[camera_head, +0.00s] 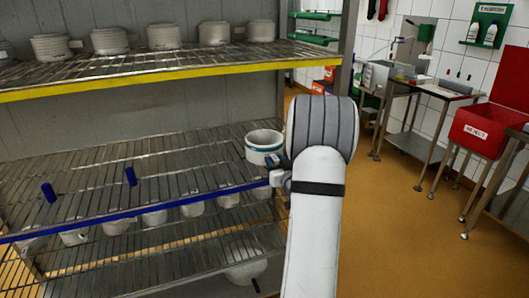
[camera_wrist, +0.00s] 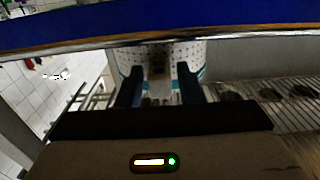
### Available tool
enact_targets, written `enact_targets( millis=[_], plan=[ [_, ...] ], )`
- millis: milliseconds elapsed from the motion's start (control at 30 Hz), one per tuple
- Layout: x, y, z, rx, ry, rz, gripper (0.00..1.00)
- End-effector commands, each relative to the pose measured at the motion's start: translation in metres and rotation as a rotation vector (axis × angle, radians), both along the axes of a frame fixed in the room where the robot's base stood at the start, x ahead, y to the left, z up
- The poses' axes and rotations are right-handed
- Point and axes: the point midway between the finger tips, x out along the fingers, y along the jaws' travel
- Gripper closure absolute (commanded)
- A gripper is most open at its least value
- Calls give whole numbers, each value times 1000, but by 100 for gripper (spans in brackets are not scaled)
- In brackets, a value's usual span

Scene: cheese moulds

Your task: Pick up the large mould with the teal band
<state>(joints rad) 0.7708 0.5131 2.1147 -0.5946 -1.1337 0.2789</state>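The large white mould (camera_head: 264,147) with the teal band stands at the right end of the blue-edged shelf, near its front. My gripper (camera_head: 276,171) is right at its front side, partly hidden by my arm in the head view. In the wrist view, the mould's perforated white wall (camera_wrist: 186,54) and teal band show just beyond my gripper (camera_wrist: 160,88). The two dark fingers are apart, with the mould's wall showing between and past them. I cannot tell whether the fingertips touch it.
The shelf's blue front edge (camera_head: 130,212) runs close to my gripper and crosses the top of the wrist view. A yellow-edged shelf (camera_head: 150,76) with several white moulds is above. More moulds hang or stand below. The floor (camera_head: 400,215) to the right is open.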

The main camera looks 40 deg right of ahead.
Motion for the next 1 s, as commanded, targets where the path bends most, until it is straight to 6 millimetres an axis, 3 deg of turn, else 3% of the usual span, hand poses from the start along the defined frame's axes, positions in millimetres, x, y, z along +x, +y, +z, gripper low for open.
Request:
enact_targets(
  millis=[400, 867, 1000],
  plan=[
    [0, 1, 0, 0, 0, 1, 100],
    [1, 1, 2, -1, -2, 2, 100],
    [1, 2, 15, -3, -3, 3, 100]
  ],
)
